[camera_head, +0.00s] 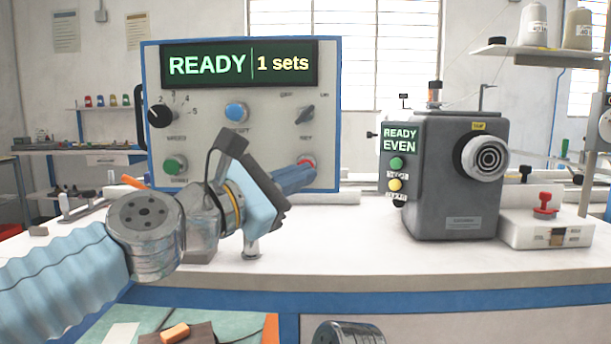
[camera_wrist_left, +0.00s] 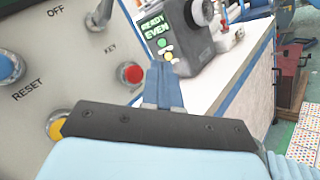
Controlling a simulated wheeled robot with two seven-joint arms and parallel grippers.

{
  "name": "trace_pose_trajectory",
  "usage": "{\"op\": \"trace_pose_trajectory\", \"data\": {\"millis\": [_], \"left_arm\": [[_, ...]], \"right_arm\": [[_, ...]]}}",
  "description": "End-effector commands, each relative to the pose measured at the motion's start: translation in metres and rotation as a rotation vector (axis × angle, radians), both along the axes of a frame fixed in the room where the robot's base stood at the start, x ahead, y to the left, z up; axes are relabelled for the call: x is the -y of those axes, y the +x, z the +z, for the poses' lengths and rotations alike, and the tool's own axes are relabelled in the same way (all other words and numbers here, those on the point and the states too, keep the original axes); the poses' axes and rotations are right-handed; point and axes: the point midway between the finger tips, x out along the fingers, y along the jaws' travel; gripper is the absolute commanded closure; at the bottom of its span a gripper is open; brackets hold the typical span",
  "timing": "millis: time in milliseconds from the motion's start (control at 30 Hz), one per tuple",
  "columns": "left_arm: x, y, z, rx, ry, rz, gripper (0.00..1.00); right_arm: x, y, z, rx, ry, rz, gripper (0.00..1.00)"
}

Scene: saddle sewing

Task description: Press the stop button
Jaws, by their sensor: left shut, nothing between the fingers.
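The control panel (camera_head: 270,160) stands upright on the workbench. Its display (camera_head: 240,65) reads READY and 1 sets. The red button (camera_head: 307,162) is at the panel's lower right, partly covered by my fingers. My left gripper (camera_head: 308,174) is shut and empty, with its blue fingers pointing right at the red button's lower edge. In the left wrist view the red button (camera_wrist_left: 131,73) shows just left of the shut fingertips (camera_wrist_left: 160,70). I cannot tell whether they touch. My right gripper is not in view.
The panel also has a blue button (camera_head: 236,112), a green button (camera_head: 174,165) and a key switch (camera_head: 305,116). A grey machine (camera_head: 445,200) reading READY EVEN stands to the right. A white box with a red knob (camera_head: 544,204) is beside it.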

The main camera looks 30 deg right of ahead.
Motion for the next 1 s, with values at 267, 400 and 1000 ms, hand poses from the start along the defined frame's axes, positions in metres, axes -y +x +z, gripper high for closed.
{"op": "trace_pose_trajectory", "data": {"millis": [267, 400, 1000], "left_arm": [[-0.013, -0.020, -0.001, 0.002, 0.000, 0.001, 1.00], [-0.014, -0.022, 0.000, 0.001, 0.000, 0.001, 1.00], [-0.013, -0.021, 0.000, 0.001, 0.000, 0.000, 1.00]], "right_arm": [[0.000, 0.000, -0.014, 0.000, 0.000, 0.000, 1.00], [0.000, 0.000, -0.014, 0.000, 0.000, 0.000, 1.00], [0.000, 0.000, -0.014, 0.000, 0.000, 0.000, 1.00]]}}
